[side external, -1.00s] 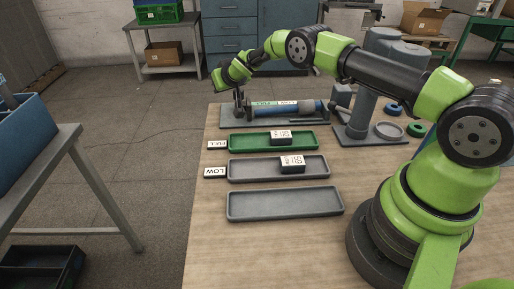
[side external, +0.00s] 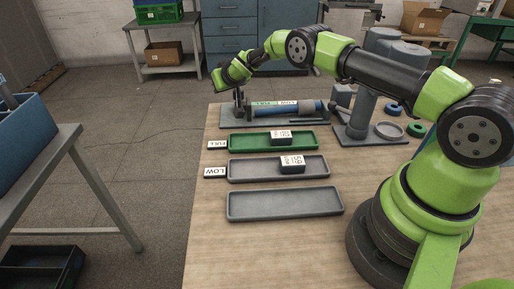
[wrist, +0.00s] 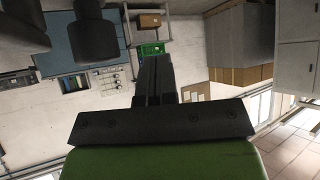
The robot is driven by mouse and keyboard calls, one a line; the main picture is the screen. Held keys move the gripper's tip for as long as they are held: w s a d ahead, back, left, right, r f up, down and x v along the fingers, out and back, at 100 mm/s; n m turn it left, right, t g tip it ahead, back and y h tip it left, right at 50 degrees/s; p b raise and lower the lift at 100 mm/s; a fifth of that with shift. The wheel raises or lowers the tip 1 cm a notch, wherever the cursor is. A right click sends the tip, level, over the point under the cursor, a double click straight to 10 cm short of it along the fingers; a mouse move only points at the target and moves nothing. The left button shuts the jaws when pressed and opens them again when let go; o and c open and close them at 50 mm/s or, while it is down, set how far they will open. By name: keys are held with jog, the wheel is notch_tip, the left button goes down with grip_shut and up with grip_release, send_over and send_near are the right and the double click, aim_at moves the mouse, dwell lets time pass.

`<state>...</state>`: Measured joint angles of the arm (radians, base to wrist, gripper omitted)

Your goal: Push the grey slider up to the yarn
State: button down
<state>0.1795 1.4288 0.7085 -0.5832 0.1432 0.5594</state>
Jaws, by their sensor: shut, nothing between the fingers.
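The gauge stands at the back of the table on a grey base plate (side external: 228,123). Blue yarn (side external: 303,108) lies along it on its side, with a green and white marked strip (side external: 273,103) behind. My gripper (side external: 240,112) is shut and empty, pointing down at the left end of the gauge. The grey slider appears to be beside the fingertips, but it is too small and partly hidden to make out, and I cannot tell whether it touches the yarn. The wrist view shows my dark fingers (wrist: 155,75) together; no yarn or slider shows there.
In front lie a green tray (side external: 240,145) and a grey tray (side external: 245,174), each holding a labelled block, beside FULL and LOW signs. A nearer grey tray (side external: 285,203) is empty. A grey stand (side external: 362,115) is right of the gauge.

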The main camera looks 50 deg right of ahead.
jog(key=shift+f, duration=0.1)
jog(key=shift+f, duration=1.7)
jog(key=shift+w, duration=0.15)
jog(key=shift+w+a, duration=0.2)
jog(key=shift+a, duration=0.2)
notch_tip(320, 180, up, 8)
dwell(0.7)
